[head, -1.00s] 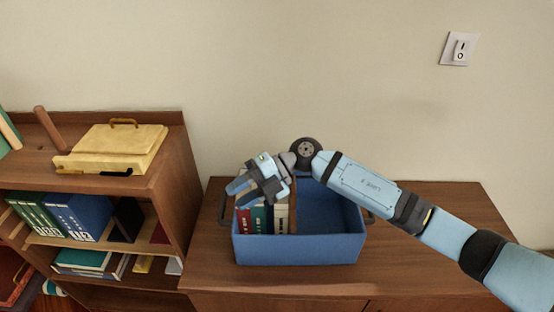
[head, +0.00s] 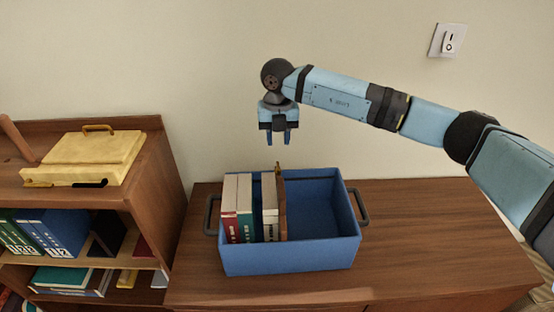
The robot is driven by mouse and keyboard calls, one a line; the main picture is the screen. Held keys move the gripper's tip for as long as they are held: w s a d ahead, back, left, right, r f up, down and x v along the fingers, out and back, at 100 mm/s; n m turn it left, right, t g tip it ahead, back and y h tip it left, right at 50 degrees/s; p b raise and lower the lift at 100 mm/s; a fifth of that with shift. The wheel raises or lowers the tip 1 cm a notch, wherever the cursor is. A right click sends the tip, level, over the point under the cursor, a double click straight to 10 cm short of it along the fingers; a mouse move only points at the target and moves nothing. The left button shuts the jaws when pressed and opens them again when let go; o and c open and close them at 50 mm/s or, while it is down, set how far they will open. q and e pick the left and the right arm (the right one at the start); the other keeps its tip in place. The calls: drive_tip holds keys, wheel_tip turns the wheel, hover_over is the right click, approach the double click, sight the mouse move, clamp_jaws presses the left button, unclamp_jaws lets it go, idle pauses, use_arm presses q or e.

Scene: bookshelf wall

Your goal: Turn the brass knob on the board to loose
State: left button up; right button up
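A thin brown board (head: 282,210) stands upright in the blue box, against the right side of the books. A small piece sticks up at its top; I cannot tell whether this is the brass knob, and no knob shows clearly elsewhere. My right gripper (head: 278,137) points down above the board, apart from it. Its two fingers are spread with nothing between them. My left gripper is not in view.
The blue box (head: 292,262) holds several upright books (head: 244,205) at left; its right half is empty. A yellow case (head: 88,158) lies on the bookshelf at left. A switch (head: 448,41) is on the wall. The cabinet top (head: 430,230) is clear at right.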

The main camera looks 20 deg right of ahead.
sight(278, 163)
wheel_tip(278, 163, down, 8)
drive_tip(key=shift+f+p, duration=0.15)
drive_tip(key=shift+p, duration=0.25)
clamp_jaws()
